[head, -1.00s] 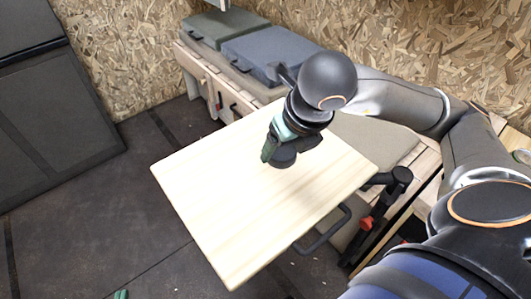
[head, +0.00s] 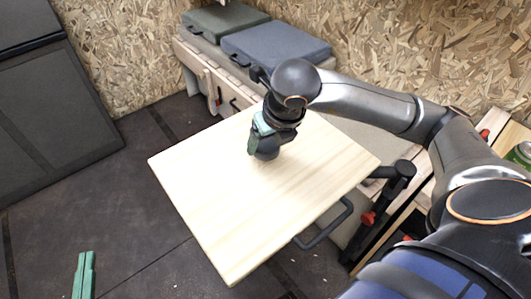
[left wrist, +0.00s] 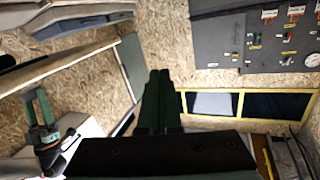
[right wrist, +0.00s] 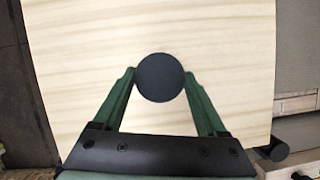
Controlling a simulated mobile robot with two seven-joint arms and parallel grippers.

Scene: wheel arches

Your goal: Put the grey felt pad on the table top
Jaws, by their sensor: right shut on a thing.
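The felt pad is a small, dark grey round disc (right wrist: 160,78), held between the fingertips of my right gripper (right wrist: 160,80). In the head view my right gripper (head: 262,146) points down over the far middle part of the pale wooden table top (head: 230,220), with the pad (head: 266,156) at its tips. The pad is close over the wood; I cannot tell whether it touches. My left gripper (head: 84,276) is at the bottom left of the head view, away from the table, its fingers together and empty. Its fingers also show in the left wrist view (left wrist: 158,95).
A dark handle (head: 325,228) sticks out from the table's right side, near a black and red clamp (head: 370,215). Grey-blue (head: 275,50) and green (head: 225,22) cases lie on a bench behind. The rest of the table top is bare.

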